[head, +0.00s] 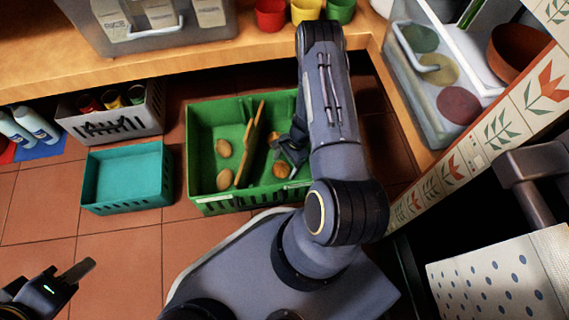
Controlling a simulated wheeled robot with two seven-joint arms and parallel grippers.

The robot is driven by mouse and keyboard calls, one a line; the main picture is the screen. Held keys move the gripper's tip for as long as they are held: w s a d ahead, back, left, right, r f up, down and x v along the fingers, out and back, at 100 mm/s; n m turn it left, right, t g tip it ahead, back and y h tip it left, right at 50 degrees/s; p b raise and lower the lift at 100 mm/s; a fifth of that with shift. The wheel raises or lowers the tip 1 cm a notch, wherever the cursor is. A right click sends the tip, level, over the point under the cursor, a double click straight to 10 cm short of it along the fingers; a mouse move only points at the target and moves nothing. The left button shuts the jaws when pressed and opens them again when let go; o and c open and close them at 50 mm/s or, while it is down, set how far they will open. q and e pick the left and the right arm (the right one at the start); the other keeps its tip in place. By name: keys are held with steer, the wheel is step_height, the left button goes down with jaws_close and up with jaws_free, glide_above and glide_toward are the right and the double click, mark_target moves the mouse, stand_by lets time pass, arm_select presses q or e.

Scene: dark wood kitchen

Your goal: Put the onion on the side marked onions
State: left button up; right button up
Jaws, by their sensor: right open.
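A green crate (193,150) stands on the tiled floor, split by an upright tan divider (250,146). Its left compartment holds two tan, potato-like round things (223,148). In its right compartment an orange-brown onion (280,169) lies near the front wall. My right gripper (288,150) is open, reaching down into the right compartment just above and beside that onion; no thing shows between its fingers. Small pale labels on the crate front are too small to read. My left gripper (68,278) is at the lower left, away from the crate, with its finger opening unclear.
A teal basket (127,176) stands left of the crate, with a grey basket of cans (112,120) behind it. A wooden shelf (190,60) runs above the crate's back. A clear bin (440,80) stands at right.

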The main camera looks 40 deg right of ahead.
steer(key=p+v, duration=0.4)
steer(key=v, duration=0.7)
steer(key=shift+p, duration=0.35)
steer(key=shift+r, duration=0.15)
